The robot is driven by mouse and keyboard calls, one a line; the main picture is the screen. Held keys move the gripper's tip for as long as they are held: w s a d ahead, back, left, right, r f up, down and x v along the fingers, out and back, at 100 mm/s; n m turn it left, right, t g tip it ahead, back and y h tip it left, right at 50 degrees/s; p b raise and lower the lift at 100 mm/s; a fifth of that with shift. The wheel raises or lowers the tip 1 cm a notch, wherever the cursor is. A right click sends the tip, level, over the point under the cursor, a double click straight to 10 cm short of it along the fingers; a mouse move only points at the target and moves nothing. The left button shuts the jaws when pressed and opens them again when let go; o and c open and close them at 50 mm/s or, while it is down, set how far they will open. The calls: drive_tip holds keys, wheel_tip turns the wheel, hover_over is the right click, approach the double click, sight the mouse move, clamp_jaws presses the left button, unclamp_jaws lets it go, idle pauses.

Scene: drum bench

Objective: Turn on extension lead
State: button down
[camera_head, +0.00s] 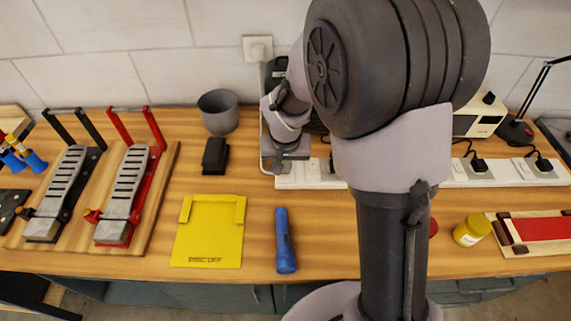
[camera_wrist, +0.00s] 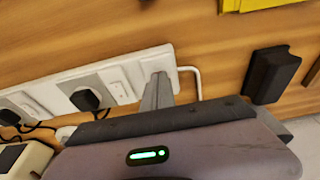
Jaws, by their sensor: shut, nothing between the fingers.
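The white extension lead (camera_head: 520,172) runs along the back of the bench, with its middle hidden behind my arm in the head view. In the wrist view the lead (camera_wrist: 118,72) shows sockets, black plugs and a white cord at its end. My gripper (camera_head: 283,167) is over the lead's left end in the head view. In the wrist view my gripper (camera_wrist: 158,80) is shut and empty, with its fingertips at the lead's cord end. The fingers cover part of that end. I cannot tell whether they touch it or whether a switch lies beneath them.
A black block (camera_head: 215,155), a grey cup (camera_head: 219,111), a yellow tray (camera_head: 208,245) and a blue torch (camera_head: 285,240) lie left and in front. A yellow jar (camera_head: 471,230) and a lamp (camera_head: 517,130) are at right. Bare wood lies between the torch and the lead.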

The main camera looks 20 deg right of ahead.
drive_tip(key=shift+s+f, duration=0.1)
drive_tip(key=shift+f, duration=0.25)
drive_tip(key=shift+r, duration=0.1)
drive_tip(key=shift+w+d+r+p, duration=0.2)
drive_tip(key=shift+w+r+p, duration=0.15)
drive_tip(key=shift+w, duration=0.35)
drive_tip(key=shift+r, duration=0.2)
drive_tip(key=p+v, duration=0.4)
drive_tip(key=v, duration=0.1)
drive_tip(key=shift+w+r, duration=0.2)
drive_tip(key=shift+r, duration=0.05)
drive_tip(key=s+a+r+p, duration=0.1)
drive_tip(key=s+r, duration=0.3)
drive_tip(key=r, duration=0.3)
drive_tip(key=shift+p, duration=0.4)
drive_tip(key=shift+s+r, duration=0.1)
drive_tip(key=shift+r, duration=0.05)
